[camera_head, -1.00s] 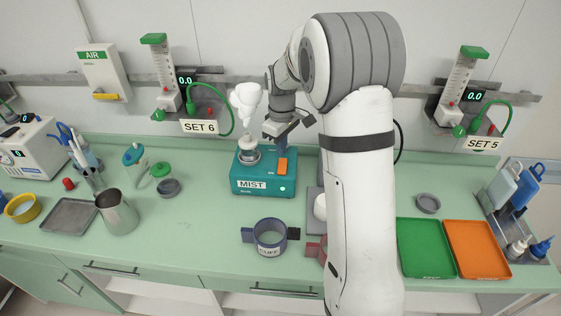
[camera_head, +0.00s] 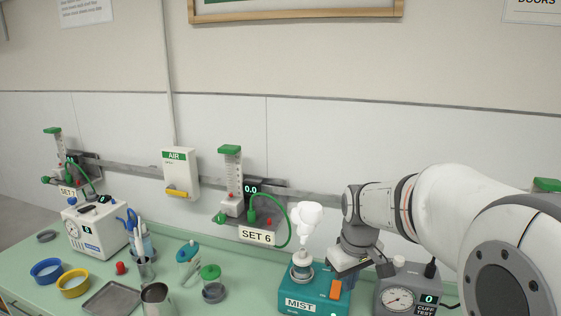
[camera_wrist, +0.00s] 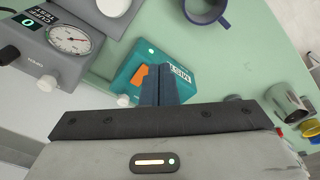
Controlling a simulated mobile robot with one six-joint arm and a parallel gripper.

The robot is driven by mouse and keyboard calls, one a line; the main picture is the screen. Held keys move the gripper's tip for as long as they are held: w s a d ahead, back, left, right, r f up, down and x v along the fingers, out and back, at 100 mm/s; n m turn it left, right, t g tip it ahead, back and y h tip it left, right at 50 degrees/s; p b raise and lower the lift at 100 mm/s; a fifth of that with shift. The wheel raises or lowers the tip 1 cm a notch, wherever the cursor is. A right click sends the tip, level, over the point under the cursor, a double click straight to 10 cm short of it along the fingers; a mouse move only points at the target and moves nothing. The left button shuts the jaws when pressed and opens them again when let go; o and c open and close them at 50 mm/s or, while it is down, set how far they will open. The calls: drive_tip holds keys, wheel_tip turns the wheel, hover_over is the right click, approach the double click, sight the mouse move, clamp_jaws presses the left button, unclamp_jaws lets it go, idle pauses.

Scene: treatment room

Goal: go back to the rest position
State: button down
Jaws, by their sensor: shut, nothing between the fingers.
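My gripper (camera_wrist: 160,86) is shut and empty, its dark blue fingers together in the wrist view. It hangs just above the right part of the teal MIST box; I cannot tell the exact gap. The MIST box (camera_head: 300,304) stands on the green counter with an orange switch (camera_head: 336,290) on its right side. It also shows in the wrist view (camera_wrist: 128,72), partly hidden by my fingers. A white plume (camera_head: 305,220) rises from the cup on top of the box.
A grey cuff tester (camera_head: 395,297) with a dial stands right of the MIST box. The SET 6 flowmeter (camera_head: 231,185) and AIR box (camera_head: 179,172) are on the wall rail behind. A metal jug (camera_head: 157,298) and tray (camera_head: 110,299) stand left.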

drive_tip(key=s+m+t+b, duration=0.1)
drive_tip(key=s+m, duration=0.3)
drive_tip(key=s, duration=1.3)
drive_tip(key=shift+f+m+t, duration=0.15)
drive_tip(key=shift+m+t, duration=0.25)
drive_tip(key=shift+t, duration=0.1)
